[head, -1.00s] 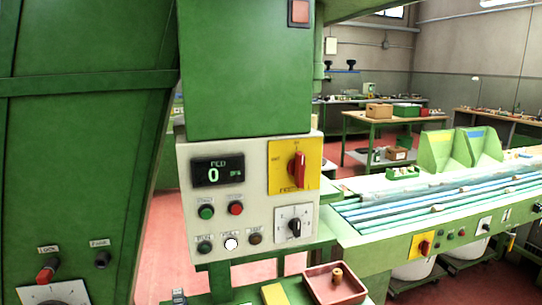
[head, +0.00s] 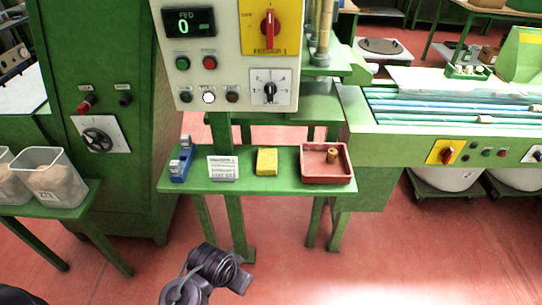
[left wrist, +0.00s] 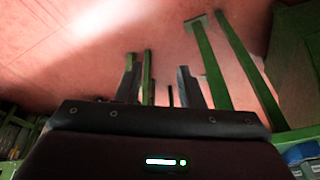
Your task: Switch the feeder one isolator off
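The feeder isolator is a red rotary handle (head: 269,29) on a yellow plate at the upper right of the pale control panel (head: 218,97). Its handle stands upright; the lettering below it is too small to read fully. A display (head: 189,22) on the panel reads 0. My left gripper (left wrist: 158,78) shows in the left wrist view with its two fingers apart and nothing visible between them, over the floor. In the head view one dark arm part of mine is low in the picture, well below the panel, and no fingertips are clear. My right gripper is not visible.
Below the panel a green shelf (head: 262,185) holds a blue dispenser (head: 181,160), a card (head: 223,168), a yellow block (head: 267,161) and a red tray (head: 327,177) with a cork. A second red-on-yellow switch (head: 446,152) is on the conveyor's front.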

